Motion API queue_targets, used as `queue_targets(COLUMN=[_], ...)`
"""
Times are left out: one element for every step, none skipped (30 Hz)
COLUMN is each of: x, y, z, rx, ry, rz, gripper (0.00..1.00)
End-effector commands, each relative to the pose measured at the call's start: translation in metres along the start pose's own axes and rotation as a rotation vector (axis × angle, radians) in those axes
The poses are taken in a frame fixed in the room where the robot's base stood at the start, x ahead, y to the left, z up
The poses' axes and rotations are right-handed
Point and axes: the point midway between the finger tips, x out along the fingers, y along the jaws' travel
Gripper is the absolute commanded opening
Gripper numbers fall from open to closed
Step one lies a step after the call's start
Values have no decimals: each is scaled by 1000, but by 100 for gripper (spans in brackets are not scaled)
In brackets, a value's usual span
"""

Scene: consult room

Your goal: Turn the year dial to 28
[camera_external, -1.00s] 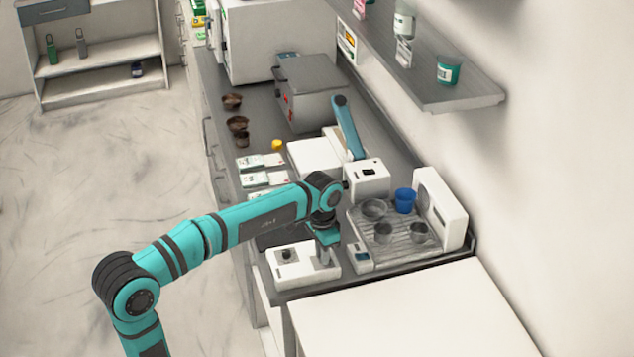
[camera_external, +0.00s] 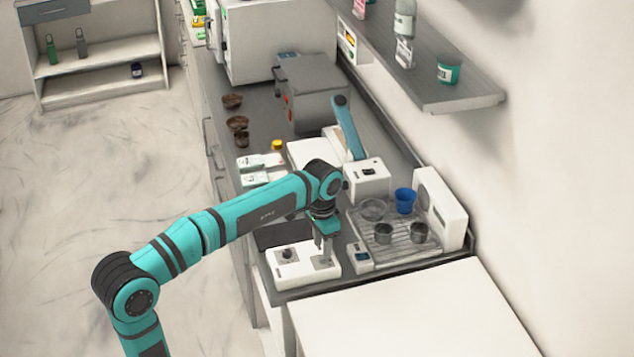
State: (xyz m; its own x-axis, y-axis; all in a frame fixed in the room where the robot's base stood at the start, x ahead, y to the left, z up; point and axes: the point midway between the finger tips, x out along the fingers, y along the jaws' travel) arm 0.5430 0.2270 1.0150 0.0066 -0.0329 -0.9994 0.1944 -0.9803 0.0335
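A low white box (camera_external: 303,268) with dark round knobs stands at the front end of the counter. One dark knob (camera_external: 287,254) shows clearly on its left part. A second, greyer knob (camera_external: 321,263) on its right part lies just below my gripper and is partly hidden. Which knob is the year dial, and any numbers on them, are too small to read. My gripper (camera_external: 327,252) points down over the right part of the box. I cannot tell whether its fingers touch the right knob or how far apart they are.
A tray with a wire rack (camera_external: 395,245), metal cups and a blue cup (camera_external: 405,200) stands close right of my gripper. A white device (camera_external: 367,180) is behind it. A bare white table (camera_external: 410,310) is in front.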

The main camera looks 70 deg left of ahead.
Motion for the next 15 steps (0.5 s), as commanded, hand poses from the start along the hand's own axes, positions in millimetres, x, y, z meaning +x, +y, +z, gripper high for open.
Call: queue_targets(x=[-11,-17,-25,-31,-37,-45,-51,-57,-65,-71,-77,-85,-90,-96,-103], y=[0,0,0,0,0,0,0,0,0,0,0,0,0,0,0], z=[-1,-1,0,-1,-1,-1,-1,-1,-1,-1,-1,-1,-1,-1,-1], rx=[0,0,0,0,0,0,0,0,0,0,0,0,0,0,0], ry=[3,3,3,2,2,2,2,2,2,2,2,1,2,2,1], rz=[-1,-1,-1,-1,-1,-1,-1,-1,-1,0,-1,0,-1,-1,0], gripper=[39,39,39,39,39,39,39,39,39,39,39,39,39,39,39])
